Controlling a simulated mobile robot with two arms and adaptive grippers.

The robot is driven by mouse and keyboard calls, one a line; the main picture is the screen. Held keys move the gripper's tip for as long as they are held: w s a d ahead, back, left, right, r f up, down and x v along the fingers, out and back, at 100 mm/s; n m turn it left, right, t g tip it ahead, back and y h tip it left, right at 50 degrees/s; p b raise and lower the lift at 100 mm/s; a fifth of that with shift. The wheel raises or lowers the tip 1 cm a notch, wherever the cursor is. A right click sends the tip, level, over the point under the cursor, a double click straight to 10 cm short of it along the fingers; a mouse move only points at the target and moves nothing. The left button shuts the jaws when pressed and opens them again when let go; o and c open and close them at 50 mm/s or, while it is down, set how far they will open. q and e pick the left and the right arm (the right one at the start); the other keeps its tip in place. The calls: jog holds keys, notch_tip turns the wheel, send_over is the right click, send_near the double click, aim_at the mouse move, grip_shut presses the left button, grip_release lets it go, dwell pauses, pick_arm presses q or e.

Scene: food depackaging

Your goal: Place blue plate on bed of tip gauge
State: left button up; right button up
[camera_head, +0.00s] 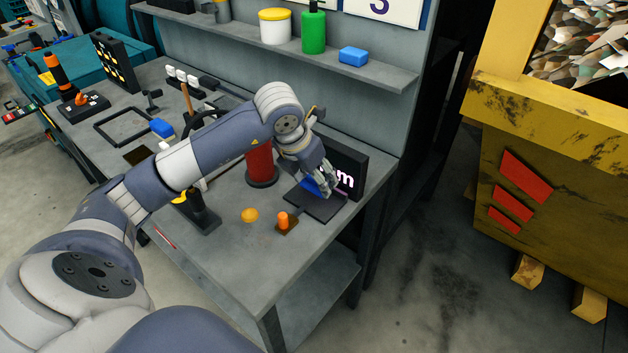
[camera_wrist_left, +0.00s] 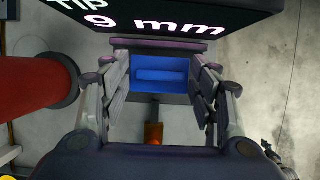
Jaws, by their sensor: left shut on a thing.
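The blue plate (camera_head: 309,186) is between the fingers of my left gripper (camera_head: 324,186), over the dark flat bed (camera_head: 328,212) of the tip gauge. In the left wrist view the blue plate (camera_wrist_left: 160,66) lies between the two fingers of my left gripper (camera_wrist_left: 160,82), which is shut on it. The gauge's black display (camera_head: 348,165) stands upright behind the bed. In the wrist view the display (camera_wrist_left: 170,15) reads "TIP 9 mm". I cannot tell whether the plate touches the bed. My right gripper is not in view.
A red cylinder (camera_head: 260,166) stands left of the gauge, close to my left arm. An orange piece on a small base (camera_head: 285,222) and a yellow-orange disc (camera_head: 249,215) are in front. A shelf (camera_head: 385,76) runs above. The bench front (camera_head: 262,270) is clear.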

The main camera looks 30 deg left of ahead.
aim_at(313, 186)
pick_arm(q)
jog(key=shift+w+a, duration=0.1)
jog(key=shift+w, duration=0.05)
jog(key=shift+f+p, duration=0.3)
jog(key=shift+f, duration=0.1)
notch_tip(313, 186, down, 3)
jog(key=shift+r+p, duration=0.2)
jog(key=shift+p, duration=0.35)
jog(key=shift+f+b, duration=0.25)
jog(key=shift+b, duration=0.05)
jog(key=o, duration=1.2)
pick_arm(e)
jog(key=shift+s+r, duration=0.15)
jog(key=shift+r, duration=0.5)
pick_arm(q)
jog(key=shift+r, duration=0.1)
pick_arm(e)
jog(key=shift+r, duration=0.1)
